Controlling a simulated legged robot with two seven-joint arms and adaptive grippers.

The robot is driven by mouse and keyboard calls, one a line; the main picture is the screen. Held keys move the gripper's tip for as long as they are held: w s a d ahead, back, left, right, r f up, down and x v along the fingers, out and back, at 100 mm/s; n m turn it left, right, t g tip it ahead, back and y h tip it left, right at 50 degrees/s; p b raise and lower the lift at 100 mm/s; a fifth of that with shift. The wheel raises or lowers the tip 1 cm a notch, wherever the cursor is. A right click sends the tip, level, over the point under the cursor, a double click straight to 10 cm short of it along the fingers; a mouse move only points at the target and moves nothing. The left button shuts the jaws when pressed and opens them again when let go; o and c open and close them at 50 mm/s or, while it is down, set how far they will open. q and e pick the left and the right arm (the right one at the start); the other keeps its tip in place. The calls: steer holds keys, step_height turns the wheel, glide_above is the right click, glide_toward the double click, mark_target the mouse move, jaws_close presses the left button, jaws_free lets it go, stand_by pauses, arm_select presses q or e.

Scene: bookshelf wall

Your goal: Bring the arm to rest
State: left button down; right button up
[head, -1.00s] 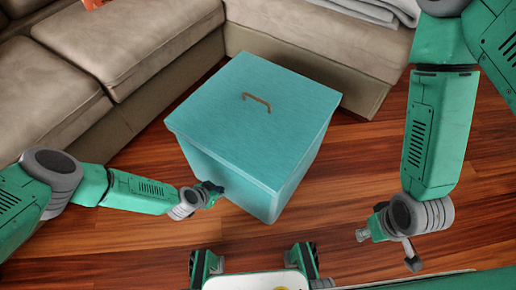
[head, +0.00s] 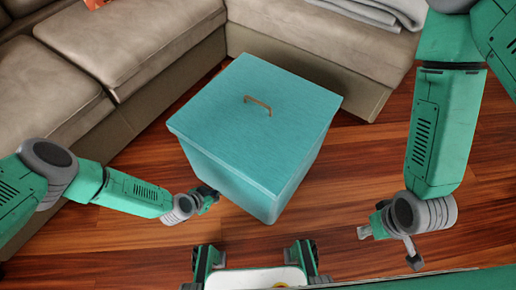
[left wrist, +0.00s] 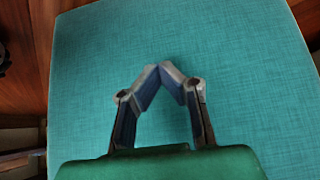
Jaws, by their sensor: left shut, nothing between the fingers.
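My left gripper (head: 207,196) is beside the lower left side of a teal box (head: 255,120) in the head view. In the left wrist view, its two fingers (left wrist: 160,72) meet at the tips with nothing between them, in front of a teal surface of the box (left wrist: 230,60). I cannot tell whether the fingers touch the box. The box has a flat lid with a small brown handle on top. My right gripper (head: 368,229) is at the right in the head view, over the floor and apart from the box. It is too small to tell whether its fingers are open.
A beige corner sofa (head: 150,40) stands behind and to the left of the box. A grey folded blanket (head: 385,12) lies on it at the top right. Wooden floor (head: 345,180) is clear between the box and my right arm.

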arm_select(q)
steer(key=shift+s+a+r, duration=0.25)
steer(key=shift+s+a, duration=0.3)
steer(key=shift+s, duration=0.25)
